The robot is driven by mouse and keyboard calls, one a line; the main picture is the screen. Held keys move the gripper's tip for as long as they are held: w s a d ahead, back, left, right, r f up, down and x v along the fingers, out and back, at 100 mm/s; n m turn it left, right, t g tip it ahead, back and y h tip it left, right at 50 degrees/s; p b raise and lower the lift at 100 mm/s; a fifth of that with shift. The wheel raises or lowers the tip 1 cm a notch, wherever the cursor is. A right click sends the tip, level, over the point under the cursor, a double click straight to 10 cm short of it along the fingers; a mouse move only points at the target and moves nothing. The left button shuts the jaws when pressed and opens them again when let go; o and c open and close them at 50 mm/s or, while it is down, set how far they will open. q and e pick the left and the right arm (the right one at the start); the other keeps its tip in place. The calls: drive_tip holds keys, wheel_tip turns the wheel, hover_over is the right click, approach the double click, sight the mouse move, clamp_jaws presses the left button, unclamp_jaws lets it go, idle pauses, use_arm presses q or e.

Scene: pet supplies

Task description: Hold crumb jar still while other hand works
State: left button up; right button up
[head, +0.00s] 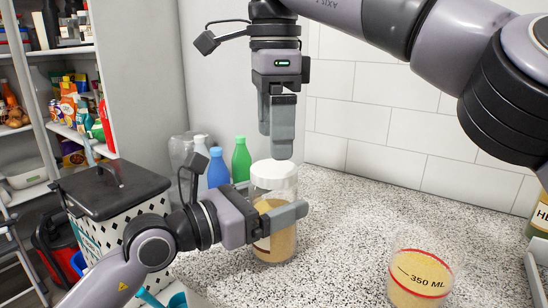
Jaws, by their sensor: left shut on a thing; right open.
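The crumb jar (274,243) stands upright on the speckled counter. It is clear, with tan crumbs inside and a white lid (274,174) on top. My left gripper (285,214) comes in from the left and is shut around the jar's middle, hiding part of its side and label. My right gripper (283,145) points down just above the lid. It is open and holds nothing; from this angle I cannot tell whether its fingertips touch the lid.
Green (241,160) and blue (218,168) bottles stand behind the jar at left. A black-lidded bin (108,187) is left of the counter. The counter's middle right is clear.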

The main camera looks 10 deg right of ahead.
sight(275, 168)
drive_tip(key=shift+f, duration=2.6)
drive_tip(key=shift+c, duration=0.4)
drive_tip(key=c, duration=1)
drive_tip(key=m, duration=0.3)
drive_tip(key=shift+m, duration=0.4)
drive_tip(key=m, duration=0.4)
drive_tip(key=shift+m, duration=0.3)
drive_tip(key=o, duration=1.2)
drive_tip(key=shift+c, duration=0.2)
